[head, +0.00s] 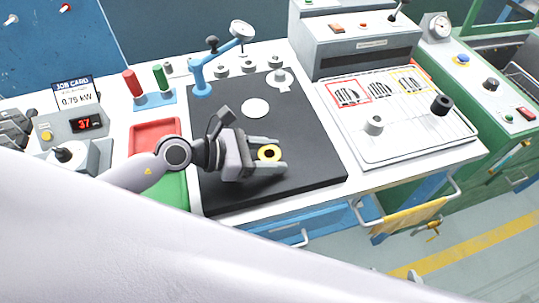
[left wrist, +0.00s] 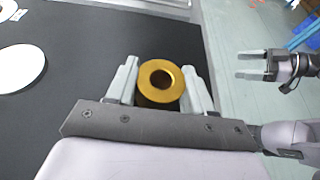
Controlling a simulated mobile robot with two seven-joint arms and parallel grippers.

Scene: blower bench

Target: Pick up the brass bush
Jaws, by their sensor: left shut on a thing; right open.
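The brass bush (left wrist: 162,97) is a gold ring with a central hole. It sits between the fingers of my left gripper (left wrist: 160,69), which is shut on it. In the head view the bush (head: 261,153) shows as a yellow ring in my left gripper (head: 281,156), over the front part of the black mat (head: 310,165). I cannot tell how far the bush is above the mat.
A white disc (head: 255,108) lies on the mat, with a blue dial-gauge stand (head: 202,80) behind it. Red (head: 155,135) and green (head: 174,188) trays lie left of the mat. A wire-edged tray (head: 415,145) at the right bears a grey and a black bush.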

